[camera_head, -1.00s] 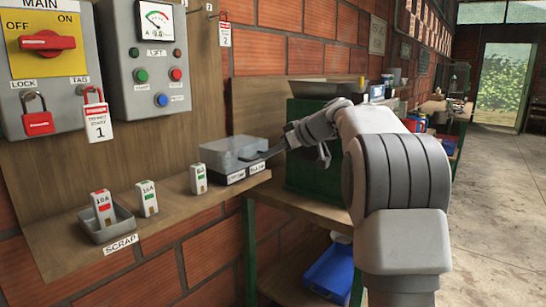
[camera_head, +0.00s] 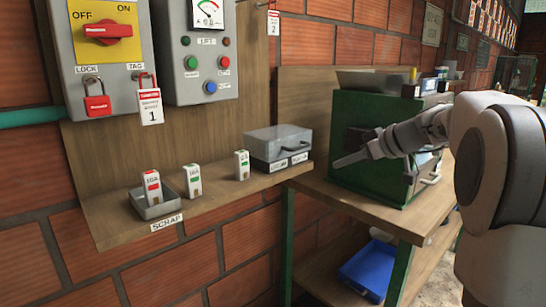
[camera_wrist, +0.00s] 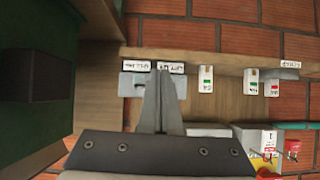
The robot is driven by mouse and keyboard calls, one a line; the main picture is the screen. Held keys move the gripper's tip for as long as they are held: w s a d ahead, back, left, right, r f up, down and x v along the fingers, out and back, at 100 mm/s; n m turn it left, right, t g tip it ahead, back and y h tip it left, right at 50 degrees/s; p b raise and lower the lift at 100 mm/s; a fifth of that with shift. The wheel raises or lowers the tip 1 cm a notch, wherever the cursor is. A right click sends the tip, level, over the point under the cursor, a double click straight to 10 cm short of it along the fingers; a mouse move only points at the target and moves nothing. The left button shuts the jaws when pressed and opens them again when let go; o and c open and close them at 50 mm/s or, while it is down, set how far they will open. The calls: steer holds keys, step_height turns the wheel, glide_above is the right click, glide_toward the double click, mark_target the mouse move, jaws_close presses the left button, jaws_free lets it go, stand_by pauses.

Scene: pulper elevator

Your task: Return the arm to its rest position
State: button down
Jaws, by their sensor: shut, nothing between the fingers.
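My gripper (camera_head: 352,158) is in front of the green machine on the bench, to the right of the wooden shelf. Its fingers are together and empty, pointing left in the head view. In the wrist view my gripper (camera_wrist: 163,85) shows its two fingers side by side, overlapping the view of the clear-lidded box (camera_wrist: 133,86). In the head view that box (camera_head: 276,146) sits on the shelf's right end, apart from the fingers, with its lid down.
The shelf (camera_head: 120,228) holds a scrap tray (camera_head: 156,205) with a fuse in it and two upright fuses (camera_head: 192,180). Above are the main switch box (camera_head: 105,50) and lift panel (camera_head: 207,90). The green machine (camera_head: 366,112) stands right behind my gripper. A blue bin (camera_head: 368,270) is below.

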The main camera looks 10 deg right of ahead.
steer(key=s+a+f+m+g+h, duration=0.1)
steer(key=s+a+m+h, duration=0.1)
steer(key=s+a, duration=0.5)
steer(key=s+a+f+m+g+h, duration=0.1)
steer(key=s+a+g, duration=0.15)
steer(key=s, duration=0.75)
steer(key=s+a+f+m+h, duration=0.1)
steer(key=s+f+m+h, duration=0.1)
steer(key=s+f, duration=0.5)
steer(key=s+f+m+h, duration=0.2)
steer(key=s, duration=0.9)
step_height(320, 180, up, 23)
steer(key=p, duration=2.2)
steer(key=shift+w+f, duration=0.2)
steer(key=shift+w, duration=0.05)
